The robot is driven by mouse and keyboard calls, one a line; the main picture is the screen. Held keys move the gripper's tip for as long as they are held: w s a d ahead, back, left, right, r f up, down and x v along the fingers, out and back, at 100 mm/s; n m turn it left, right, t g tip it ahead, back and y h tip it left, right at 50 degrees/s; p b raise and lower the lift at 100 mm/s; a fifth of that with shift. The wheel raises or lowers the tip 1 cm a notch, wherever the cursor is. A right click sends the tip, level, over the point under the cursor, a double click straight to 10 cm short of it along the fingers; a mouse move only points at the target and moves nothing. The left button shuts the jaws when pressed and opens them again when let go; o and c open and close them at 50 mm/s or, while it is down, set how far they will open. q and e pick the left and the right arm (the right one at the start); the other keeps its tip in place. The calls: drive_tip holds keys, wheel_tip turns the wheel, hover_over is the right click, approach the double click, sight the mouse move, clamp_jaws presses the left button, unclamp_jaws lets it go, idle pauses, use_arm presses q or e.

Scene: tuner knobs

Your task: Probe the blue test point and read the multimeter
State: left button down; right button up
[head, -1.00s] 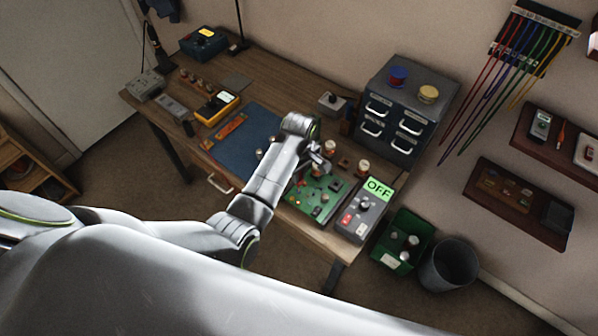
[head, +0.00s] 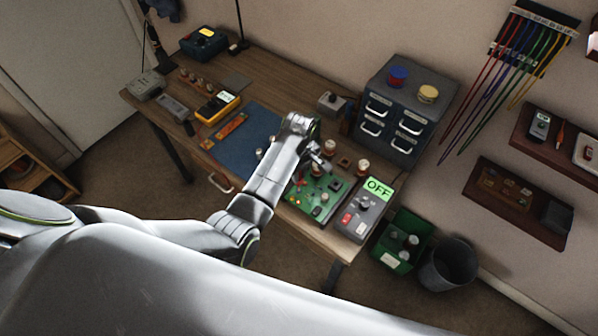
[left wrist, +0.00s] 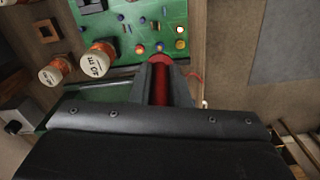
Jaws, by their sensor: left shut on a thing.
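My left gripper (head: 312,158) is over the back left part of the green circuit board (head: 322,207). In the left wrist view its jaws (left wrist: 162,72) are shut on a red probe (left wrist: 160,88), pointing at the board. A small blue dot (left wrist: 160,46) on the board lies just beyond the jaws, close to the probe's end; I cannot tell whether they touch. Other coloured dots lie near it. The yellow multimeter (head: 217,107) lies on the bench to the left, its lit display too small to read. My right gripper is not in view.
A grey box (head: 363,215) beside the board has a green display reading OFF. A drawer cabinet (head: 401,108) stands at the back right. A blue mat (head: 238,150) lies left of my arm.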

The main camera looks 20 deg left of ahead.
use_arm(q)
drive_tip(key=shift+r, duration=2.55)
drive_tip(key=shift+a, duration=0.1)
